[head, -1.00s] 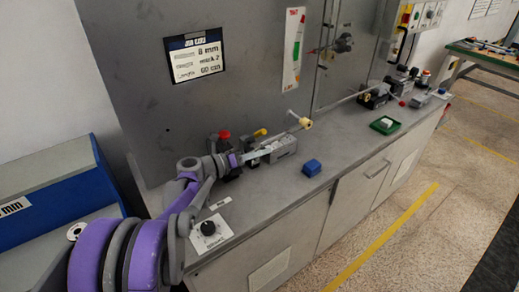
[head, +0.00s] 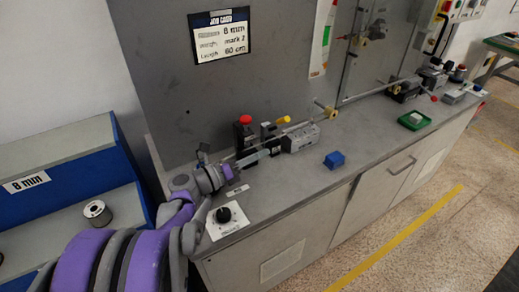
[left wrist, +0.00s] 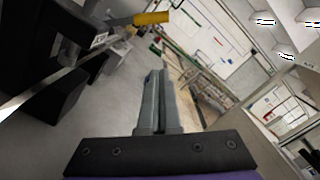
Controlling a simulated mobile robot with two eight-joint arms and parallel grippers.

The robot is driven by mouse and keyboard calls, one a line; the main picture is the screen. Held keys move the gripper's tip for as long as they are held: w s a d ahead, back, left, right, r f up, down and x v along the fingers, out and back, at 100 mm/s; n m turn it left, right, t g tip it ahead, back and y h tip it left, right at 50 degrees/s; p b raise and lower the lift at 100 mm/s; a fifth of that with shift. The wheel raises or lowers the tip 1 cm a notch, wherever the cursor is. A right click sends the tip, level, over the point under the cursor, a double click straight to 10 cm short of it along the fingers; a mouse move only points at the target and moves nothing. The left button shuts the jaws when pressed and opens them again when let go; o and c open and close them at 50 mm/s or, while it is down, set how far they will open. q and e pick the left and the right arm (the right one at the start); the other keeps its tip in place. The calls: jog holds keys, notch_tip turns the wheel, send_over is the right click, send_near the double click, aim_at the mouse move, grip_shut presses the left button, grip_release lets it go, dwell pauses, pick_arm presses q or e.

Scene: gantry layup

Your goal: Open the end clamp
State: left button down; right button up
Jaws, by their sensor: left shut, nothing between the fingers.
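The end clamp (head: 268,136) is a black block on the bench top with a yellow-tipped lever (head: 283,120) sticking out to the right and slightly up. In the left wrist view the black clamp block (left wrist: 60,60) fills the upper left, and its yellow lever (left wrist: 151,18) points right across the top. My left gripper (head: 268,153) is in front of the clamp, low over the bench. Its two grey fingers (left wrist: 157,75) lie together, empty, apart from the lever. My right gripper is not in view.
A red-topped black block (head: 244,135) stands left of the clamp, and a grey block (head: 301,138) right of it. A thin rod (head: 365,93) runs along the bench. A blue block (head: 334,160), green tray (head: 414,121) and black dial (head: 223,214) are nearer the front.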

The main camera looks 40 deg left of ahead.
aim_at(282, 119)
pick_arm(q)
jog(key=w+r, duration=0.3)
jog(key=w, duration=0.5)
jog(key=shift+w+d+p, duration=0.2)
jog(key=shift+w+p, duration=0.2)
jog(key=shift+r, duration=0.15)
jog(key=shift+w+a+r+n+p, duration=0.15)
jog(key=shift+a+r+n+p, duration=0.25)
jog(key=shift+r+n, duration=0.15)
jog(key=shift+w+a+r+n+p, duration=0.15)
jog(key=shift+a+r+n+p, duration=0.1)
jog(key=shift+a+r+n, duration=0.25)
jog(key=shift+w+r+n, duration=0.1)
jog(key=shift+n, duration=0.25)
